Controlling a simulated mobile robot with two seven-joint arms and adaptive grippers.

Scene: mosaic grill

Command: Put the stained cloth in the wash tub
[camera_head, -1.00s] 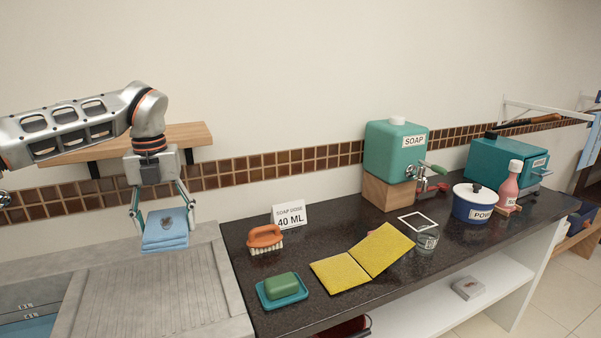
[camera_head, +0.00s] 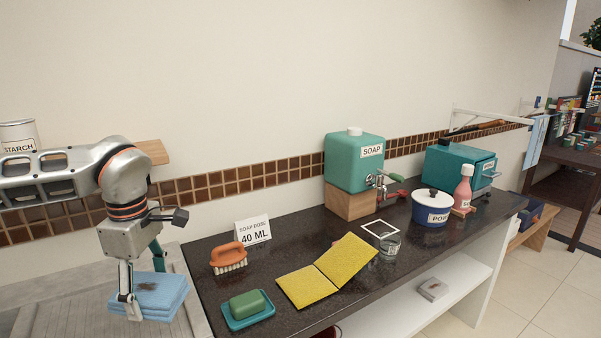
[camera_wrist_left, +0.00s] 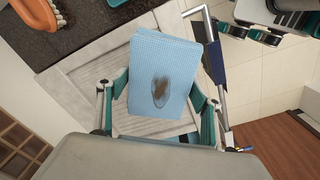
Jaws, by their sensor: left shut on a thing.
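The stained cloth (camera_head: 163,297) is a folded light blue cloth with a dark brown stain on top. My left gripper (camera_head: 143,291) is shut on it and holds it over the grey ribbed draining board (camera_head: 75,312). In the left wrist view the cloth (camera_wrist_left: 177,62) lies between the two fingers (camera_wrist_left: 160,108), stain facing the camera. The wash tub cannot be made out in the current head view. My right gripper is not seen in the head view.
Right of the cloth, the dark counter (camera_head: 210,275) holds a green soap bar (camera_head: 246,304) on a teal dish, an orange brush (camera_head: 228,257), yellow sponge cloths (camera_head: 345,262) and a soap dispenser (camera_head: 354,163). A starch can (camera_head: 18,136) stands on the wall shelf.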

